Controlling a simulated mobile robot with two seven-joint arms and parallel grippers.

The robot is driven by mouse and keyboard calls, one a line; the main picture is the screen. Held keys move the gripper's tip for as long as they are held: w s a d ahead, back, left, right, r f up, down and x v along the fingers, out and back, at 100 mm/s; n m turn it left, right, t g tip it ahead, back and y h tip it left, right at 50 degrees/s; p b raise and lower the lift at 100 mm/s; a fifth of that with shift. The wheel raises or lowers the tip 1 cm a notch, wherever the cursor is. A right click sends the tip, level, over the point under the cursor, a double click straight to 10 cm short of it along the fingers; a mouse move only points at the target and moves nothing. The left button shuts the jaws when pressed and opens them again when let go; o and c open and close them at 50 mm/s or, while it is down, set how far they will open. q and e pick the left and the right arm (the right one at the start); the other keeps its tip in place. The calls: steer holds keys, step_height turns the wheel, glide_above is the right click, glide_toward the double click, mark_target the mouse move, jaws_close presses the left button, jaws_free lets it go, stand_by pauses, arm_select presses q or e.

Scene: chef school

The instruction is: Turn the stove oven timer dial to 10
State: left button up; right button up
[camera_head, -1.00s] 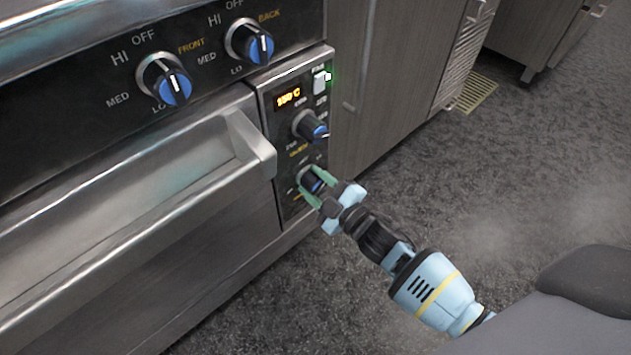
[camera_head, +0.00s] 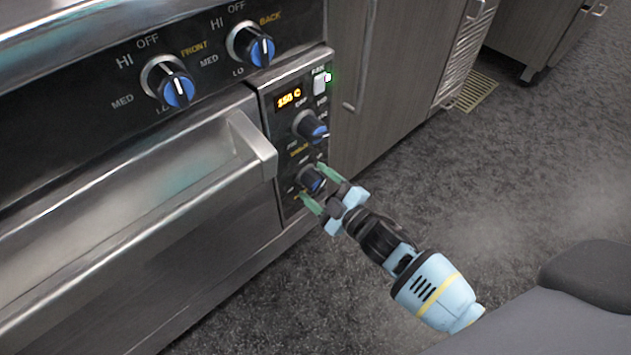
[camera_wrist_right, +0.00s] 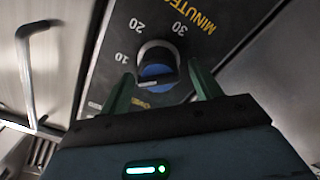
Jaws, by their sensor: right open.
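The timer dial (camera_head: 310,178) is the lower knob on the oven's narrow control panel, black with a blue face. In the right wrist view the timer dial (camera_wrist_right: 157,70) sits below the yellow word MINUTES, with 10, 20 and 30 printed around it. The white line on its face points left, a little below the 10 mark. My right gripper (camera_head: 312,184) is open, its green fingers on either side of the dial. In the wrist view the right gripper (camera_wrist_right: 164,88) shows a gap between its fingers and the dial. My left gripper is not in view.
Above it on the panel are the temperature knob (camera_head: 311,127), a lit orange display (camera_head: 289,98) and a white switch (camera_head: 320,85). The oven door handle (camera_head: 250,147) juts out left of the panel. The floor to the right (camera_head: 450,170) is open.

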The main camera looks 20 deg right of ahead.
mark_target(319, 187)
steer(key=p+v, duration=0.1)
steer(key=v, duration=0.4)
steer(key=shift+s+r, duration=0.1)
steer(key=shift+s, duration=0.05)
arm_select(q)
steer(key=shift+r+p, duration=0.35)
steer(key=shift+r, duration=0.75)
arm_select(e)
steer(key=shift+v, duration=0.8)
